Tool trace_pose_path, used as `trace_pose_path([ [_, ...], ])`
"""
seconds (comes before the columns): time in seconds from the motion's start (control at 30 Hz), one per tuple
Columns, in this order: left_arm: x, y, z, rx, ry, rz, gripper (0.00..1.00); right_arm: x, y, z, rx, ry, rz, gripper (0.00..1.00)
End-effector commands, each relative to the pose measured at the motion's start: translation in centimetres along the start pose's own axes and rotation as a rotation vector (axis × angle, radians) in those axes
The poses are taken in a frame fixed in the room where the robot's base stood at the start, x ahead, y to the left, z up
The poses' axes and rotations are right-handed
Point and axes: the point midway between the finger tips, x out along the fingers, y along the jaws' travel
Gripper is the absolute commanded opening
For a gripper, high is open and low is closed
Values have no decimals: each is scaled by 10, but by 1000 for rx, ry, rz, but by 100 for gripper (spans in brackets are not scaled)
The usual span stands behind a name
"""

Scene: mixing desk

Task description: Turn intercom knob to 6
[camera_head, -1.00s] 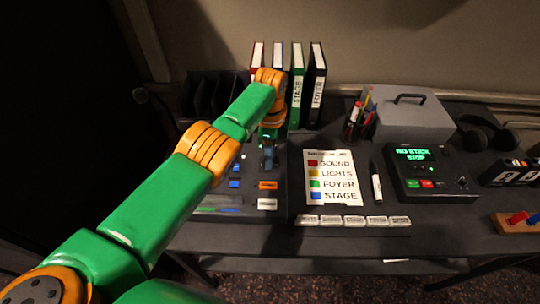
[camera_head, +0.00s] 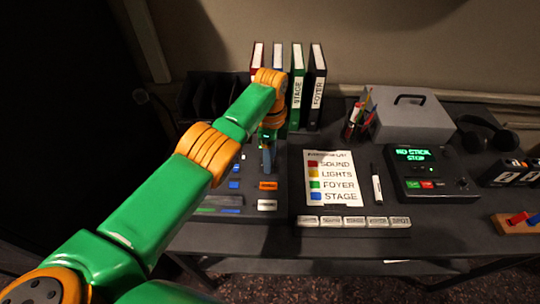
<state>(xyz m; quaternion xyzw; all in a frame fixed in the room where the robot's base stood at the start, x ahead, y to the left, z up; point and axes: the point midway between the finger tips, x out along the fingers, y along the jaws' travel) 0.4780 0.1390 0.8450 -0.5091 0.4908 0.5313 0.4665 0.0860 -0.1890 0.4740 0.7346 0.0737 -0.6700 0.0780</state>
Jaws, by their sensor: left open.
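A dark panel with blue, orange and white buttons (camera_head: 267,205) lies on the desk under my left arm. My left gripper (camera_head: 267,163) is over the upper right part of this panel, pointing down. It is open, small in the view and partly hidden by my own wrist. I cannot make out an intercom knob or its numbers; my arm and gripper cover part of the panel. I cannot tell whether the fingers are around or touching anything. My right gripper is not in view.
A label sheet (camera_head: 344,195) and a marker (camera_head: 376,188) lie right of the panel. Binders (camera_head: 317,88) stand behind my gripper. A grey box (camera_head: 410,120), a device with a green display (camera_head: 420,184) and headphones (camera_head: 490,137) are farther right.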

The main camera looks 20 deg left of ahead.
Motion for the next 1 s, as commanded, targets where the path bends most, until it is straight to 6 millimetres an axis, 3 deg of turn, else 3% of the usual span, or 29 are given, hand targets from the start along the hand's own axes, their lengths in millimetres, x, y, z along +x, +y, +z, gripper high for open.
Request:
trace_pose_path([
  [0.27, -49, -1, 0, 0, 0, -4, 56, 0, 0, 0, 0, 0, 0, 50],
  [0.3, -65, 0, 0, -1, 0, -1, 56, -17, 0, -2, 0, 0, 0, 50],
  [0.33, -70, 1, 0, -2, 0, 0, 56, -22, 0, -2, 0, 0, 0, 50],
  [0.83, -71, 0, 0, 0, 0, -1, 56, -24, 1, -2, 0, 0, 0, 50],
  [1.0, -104, 2, 0, 0, 0, -1, 56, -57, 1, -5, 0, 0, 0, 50],
])
